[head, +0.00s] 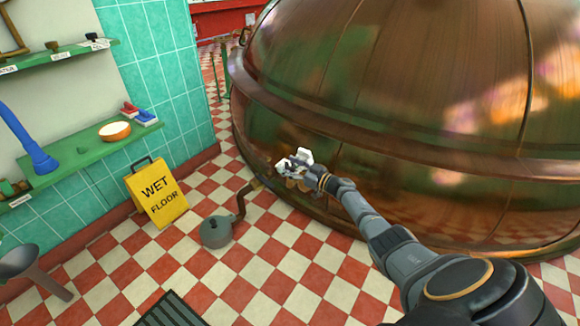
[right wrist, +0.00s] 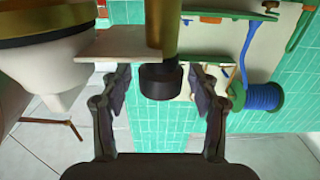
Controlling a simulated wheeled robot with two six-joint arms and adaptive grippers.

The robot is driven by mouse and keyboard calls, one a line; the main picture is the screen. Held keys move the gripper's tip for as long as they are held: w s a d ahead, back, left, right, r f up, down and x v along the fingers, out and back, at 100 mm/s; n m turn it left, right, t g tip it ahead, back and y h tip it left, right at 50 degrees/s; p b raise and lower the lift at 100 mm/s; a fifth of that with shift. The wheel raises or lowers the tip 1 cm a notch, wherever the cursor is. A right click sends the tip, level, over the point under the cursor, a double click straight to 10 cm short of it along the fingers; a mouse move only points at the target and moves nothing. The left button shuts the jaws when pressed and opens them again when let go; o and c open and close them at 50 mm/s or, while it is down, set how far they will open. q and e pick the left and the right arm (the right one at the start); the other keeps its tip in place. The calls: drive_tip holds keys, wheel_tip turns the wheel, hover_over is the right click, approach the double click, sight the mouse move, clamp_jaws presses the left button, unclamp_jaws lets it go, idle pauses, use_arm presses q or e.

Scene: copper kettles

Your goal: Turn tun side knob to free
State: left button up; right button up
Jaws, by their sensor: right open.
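The copper tun (head: 400,85) fills the right and back of the head view. My right gripper (head: 296,160) is at its lower left side, its pale fingers apart; the knob is not clear there. In the right wrist view a dark round knob (right wrist: 160,82) sits on the end of a brass shaft (right wrist: 163,28). The open fingers of my right gripper (right wrist: 160,98) stand on either side of it, with a visible gap on both sides. Whether the knob is turned cannot be told. My left gripper is not in view.
A curved pipe (head: 241,198) with a grey round vessel (head: 217,231) stands on the checkered floor. A yellow wet floor sign (head: 158,194) is by the tiled wall. Green shelves (head: 90,147) hold small items. In the wrist view a blue spool (right wrist: 263,97) shows behind.

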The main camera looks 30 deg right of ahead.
drive_tip(key=shift+s, duration=0.1)
drive_tip(key=v, duration=1.1)
drive_tip(key=shift+s+d, duration=0.25)
drive_tip(key=shift+s, duration=0.1)
